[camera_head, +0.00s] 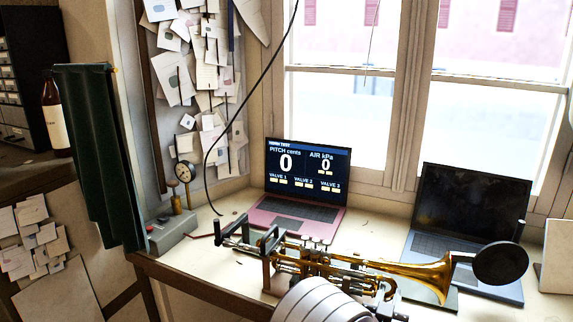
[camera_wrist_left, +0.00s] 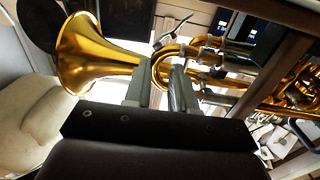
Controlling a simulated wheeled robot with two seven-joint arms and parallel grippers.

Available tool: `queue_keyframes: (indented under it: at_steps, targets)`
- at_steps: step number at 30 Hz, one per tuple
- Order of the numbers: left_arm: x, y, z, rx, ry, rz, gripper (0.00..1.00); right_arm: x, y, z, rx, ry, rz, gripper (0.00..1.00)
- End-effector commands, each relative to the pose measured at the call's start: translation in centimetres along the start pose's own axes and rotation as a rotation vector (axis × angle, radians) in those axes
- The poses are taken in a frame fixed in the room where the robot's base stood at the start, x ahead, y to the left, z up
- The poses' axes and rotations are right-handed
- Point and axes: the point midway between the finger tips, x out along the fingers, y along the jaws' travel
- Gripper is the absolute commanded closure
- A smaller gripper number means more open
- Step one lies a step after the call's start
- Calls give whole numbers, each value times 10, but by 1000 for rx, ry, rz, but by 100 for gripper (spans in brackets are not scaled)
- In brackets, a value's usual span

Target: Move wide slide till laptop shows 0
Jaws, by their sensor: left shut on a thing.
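The brass horn (camera_head: 420,273) lies level in a stand on the bench, its bell to the right; its bell also shows in the left wrist view (camera_wrist_left: 85,55). My left gripper (camera_wrist_left: 160,78) is at the horn's tubing, its two grey fingers shut on what looks like the wide slide (camera_wrist_left: 165,62), a curved brass tube. Fingers and arm hide part of it, so how far it is out I cannot tell. The pink laptop (camera_head: 297,215) behind the horn shows "PITCH cents 0" and "AIR kPa 0". My right gripper is not in view.
A second laptop (camera_head: 470,205) with a dark screen stands behind the bell, and a black disc (camera_head: 500,263) is close to the bell. A grey box (camera_head: 172,235) with a gauge (camera_head: 184,172) stands at the left. Bare bench shows between the laptops.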

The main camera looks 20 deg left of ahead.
Motion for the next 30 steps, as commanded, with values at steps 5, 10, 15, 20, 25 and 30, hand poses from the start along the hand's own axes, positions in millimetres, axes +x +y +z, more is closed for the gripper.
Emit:
queue_keyframes:
  at_steps: [5,10,15,20,25,30]
  targets:
    - [1,-4,-1,-2,2,-13,100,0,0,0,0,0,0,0]
    - [1,-4,-1,-2,2,-11,46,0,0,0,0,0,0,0]
    - [0,-2,0,-1,1,-7,45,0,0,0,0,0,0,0]
    - [-4,-1,0,-1,-1,-4,45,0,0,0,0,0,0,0]
    - [-38,0,0,-2,0,-1,45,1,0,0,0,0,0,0]
    - [-85,-2,0,-2,0,-3,45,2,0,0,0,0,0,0]
